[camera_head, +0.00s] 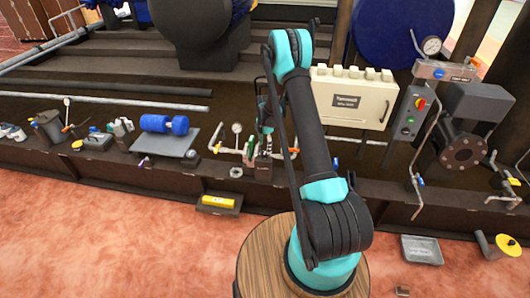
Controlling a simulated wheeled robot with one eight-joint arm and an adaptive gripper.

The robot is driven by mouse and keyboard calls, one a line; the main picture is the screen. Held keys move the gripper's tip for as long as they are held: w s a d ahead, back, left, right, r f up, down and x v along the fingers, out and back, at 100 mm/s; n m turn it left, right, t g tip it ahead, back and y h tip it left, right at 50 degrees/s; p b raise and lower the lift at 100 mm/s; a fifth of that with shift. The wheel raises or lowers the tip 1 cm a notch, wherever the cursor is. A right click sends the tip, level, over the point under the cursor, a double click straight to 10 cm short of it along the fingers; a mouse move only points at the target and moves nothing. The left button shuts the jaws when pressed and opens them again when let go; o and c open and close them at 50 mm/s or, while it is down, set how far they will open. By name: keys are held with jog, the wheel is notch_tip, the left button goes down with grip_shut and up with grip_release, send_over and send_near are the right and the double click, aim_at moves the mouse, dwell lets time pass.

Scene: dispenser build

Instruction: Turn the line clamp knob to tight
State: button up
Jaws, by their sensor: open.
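My teal and black arm rises from the round wooden base, and its far end reaches down to the bench left of the upper arm. My gripper (263,150) is small in the picture, open, and pointing down among small fittings there. I cannot pick out the line clamp knob for certain; it may be hidden behind the gripper or too small to tell. A pipe fitting with a round gauge (237,129) and orange-handled ends stands just left of the gripper. A small dark block (263,168) is just below the gripper; whether they touch is unclear.
A cream control box (352,98) and a grey button panel (408,113) stand right of the arm. A blue roller (164,124) lies on a grey plate at left. A yellow-topped block (217,202) and a metal tray (422,249) sit lower down. The reddish floor in front is mostly clear.

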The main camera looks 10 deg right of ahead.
aim_at(265, 152)
jog(key=shift+f, duration=2.1)
jog(key=c, duration=1.2)
jog(key=shift+o, duration=0.2)
